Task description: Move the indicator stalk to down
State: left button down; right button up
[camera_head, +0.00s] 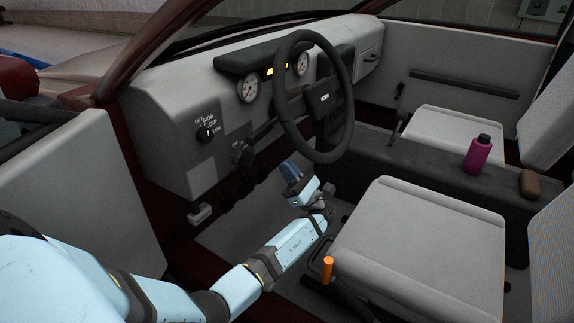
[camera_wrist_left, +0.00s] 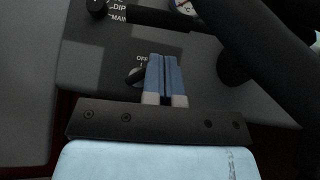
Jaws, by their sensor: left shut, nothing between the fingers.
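The indicator stalk (camera_head: 264,130) is a dark rod reaching left from the column behind the steering wheel (camera_head: 290,130). In the left wrist view the stalk (camera_wrist_left: 165,18) crosses the top as a dark bar, beyond my fingertips. My left gripper (camera_head: 290,171) is below the wheel and lower than the stalk, with its blue fingers pointing up toward the dashboard. In the left wrist view its fingers (camera_wrist_left: 164,58) are together with nothing between them, apart from the stalk. My right gripper is not in view.
A light switch knob (camera_head: 206,133) and an ignition switch (camera_head: 242,153) sit on the dashboard left of the wheel. The driver's seat (camera_head: 420,250) and an orange-handled lever (camera_head: 328,268) are beside my left arm. A pink bottle (camera_head: 479,154) stands on the console.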

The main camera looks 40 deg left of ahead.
aim_at(261, 129)
pick_arm(q)
jog(key=b+x, duration=0.1)
jog(key=x, duration=0.7)
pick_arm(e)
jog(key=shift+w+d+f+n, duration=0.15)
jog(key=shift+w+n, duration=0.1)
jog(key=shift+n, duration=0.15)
pick_arm(q)
jog(key=shift+a+r, duration=0.1)
jog(key=r+m+t+p, duration=0.1)
jog(key=m+t+p, duration=0.1)
jog(key=t, duration=0.1)
jog(key=a+r+m+t+p, duration=0.1)
jog(key=r+m+t+p, duration=0.1)
jog(key=t+p, duration=0.1)
jog(key=s+a+r+m+t+p, duration=0.1)
jog(key=m+t+p, duration=0.2)
jog(key=shift+r, duration=0.4)
jog(key=shift+a+r, duration=0.1)
jog(key=shift+r, duration=0.2)
jog(key=shift+a, duration=0.15)
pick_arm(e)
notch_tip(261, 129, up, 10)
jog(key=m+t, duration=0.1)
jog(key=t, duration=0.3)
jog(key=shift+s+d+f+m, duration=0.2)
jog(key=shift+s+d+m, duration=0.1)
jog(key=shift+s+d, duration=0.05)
pick_arm(q)
jog(key=shift+r, duration=0.15)
